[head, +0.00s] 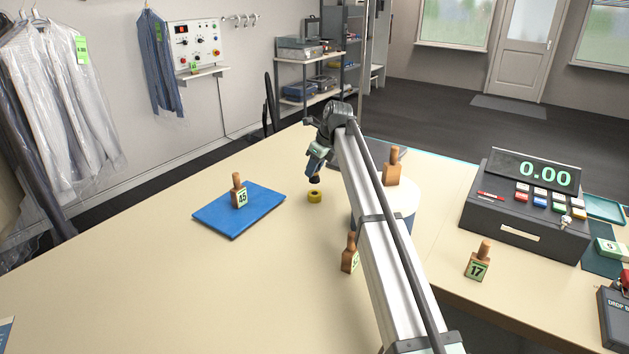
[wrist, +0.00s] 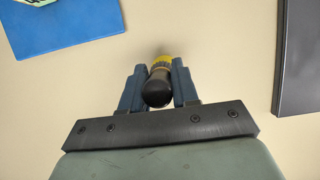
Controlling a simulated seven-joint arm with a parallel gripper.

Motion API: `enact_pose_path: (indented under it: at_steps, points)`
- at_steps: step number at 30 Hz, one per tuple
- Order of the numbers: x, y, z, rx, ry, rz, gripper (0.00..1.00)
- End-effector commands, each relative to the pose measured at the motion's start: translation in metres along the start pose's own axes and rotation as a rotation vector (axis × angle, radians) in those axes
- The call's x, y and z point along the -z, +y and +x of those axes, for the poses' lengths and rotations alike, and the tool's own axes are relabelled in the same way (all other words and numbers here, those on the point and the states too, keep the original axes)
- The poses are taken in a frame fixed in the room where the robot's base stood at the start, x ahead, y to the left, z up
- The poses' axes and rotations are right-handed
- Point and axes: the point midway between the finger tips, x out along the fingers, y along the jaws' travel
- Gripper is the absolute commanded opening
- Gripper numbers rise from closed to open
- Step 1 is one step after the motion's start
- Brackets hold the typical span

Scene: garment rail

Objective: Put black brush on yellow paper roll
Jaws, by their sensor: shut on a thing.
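My gripper (head: 316,172) is shut on the black brush (wrist: 158,88), whose dark rounded end shows between the two blue fingers in the wrist view. In the head view the dark brush (head: 314,180) hangs below the fingers, just above the yellow paper roll (head: 314,197), which lies on the table. The yellow roll (wrist: 161,61) shows just past the brush in the wrist view, mostly hidden by it. I cannot tell whether brush and roll touch.
A blue mat (head: 222,222) bearing a wooden stamp tagged 45 (head: 238,192) lies left of the roll. A white round stand (head: 401,217) with a wooden block (head: 392,168) is to the right, partly behind my arm. A cash register (head: 525,208) stands farther right.

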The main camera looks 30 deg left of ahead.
Motion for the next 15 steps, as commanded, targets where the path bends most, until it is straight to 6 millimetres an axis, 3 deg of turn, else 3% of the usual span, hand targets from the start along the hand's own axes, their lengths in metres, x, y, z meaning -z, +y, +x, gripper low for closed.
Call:
enact_pose_path:
  at_steps: [15]
  points:
    - [0.017, 0.0, 0.04, 0.001, -0.001, 0.0, 0.0]
